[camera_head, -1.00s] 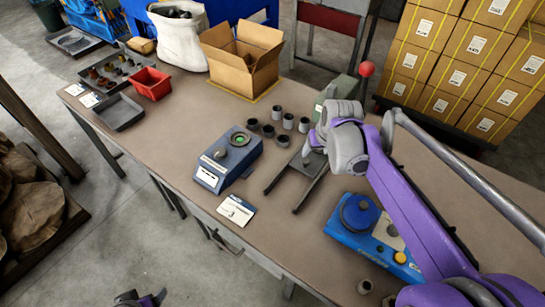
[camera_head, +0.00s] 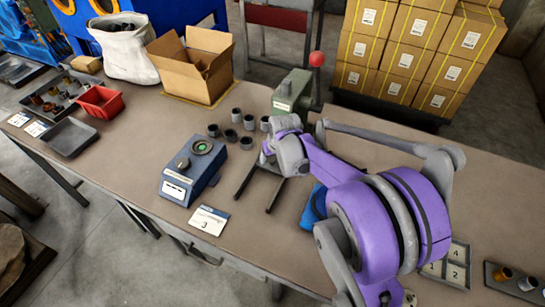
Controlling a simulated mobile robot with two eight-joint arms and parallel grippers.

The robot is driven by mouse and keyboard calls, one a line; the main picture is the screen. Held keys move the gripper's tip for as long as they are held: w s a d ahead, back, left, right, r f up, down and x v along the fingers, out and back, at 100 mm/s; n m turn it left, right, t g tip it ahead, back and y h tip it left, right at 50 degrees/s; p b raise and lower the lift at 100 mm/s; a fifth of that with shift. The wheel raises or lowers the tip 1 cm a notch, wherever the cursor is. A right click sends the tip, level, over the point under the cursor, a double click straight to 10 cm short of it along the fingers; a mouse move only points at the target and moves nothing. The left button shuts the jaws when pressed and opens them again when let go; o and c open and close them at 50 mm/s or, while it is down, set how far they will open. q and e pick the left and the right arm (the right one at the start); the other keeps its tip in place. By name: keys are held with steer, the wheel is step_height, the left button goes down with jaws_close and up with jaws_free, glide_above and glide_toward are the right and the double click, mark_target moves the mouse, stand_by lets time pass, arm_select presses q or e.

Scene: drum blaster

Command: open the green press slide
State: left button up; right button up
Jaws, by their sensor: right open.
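The green press (camera_head: 291,92) stands on the table behind my right arm, with a red ball (camera_head: 317,59) on its lever. The middle of the slide is hidden behind my right gripper. My left gripper is out of view.
Several dark cups (camera_head: 231,135) stand left of the press. A blue-grey tester (camera_head: 190,174) and a card (camera_head: 209,220) lie further left. A blue device (camera_head: 311,207) is mostly hidden by my purple arm. A numbered tray (camera_head: 455,270) stands at right.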

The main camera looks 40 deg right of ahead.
jaws_close()
stand_by(0.3)
stand_by(1.1)
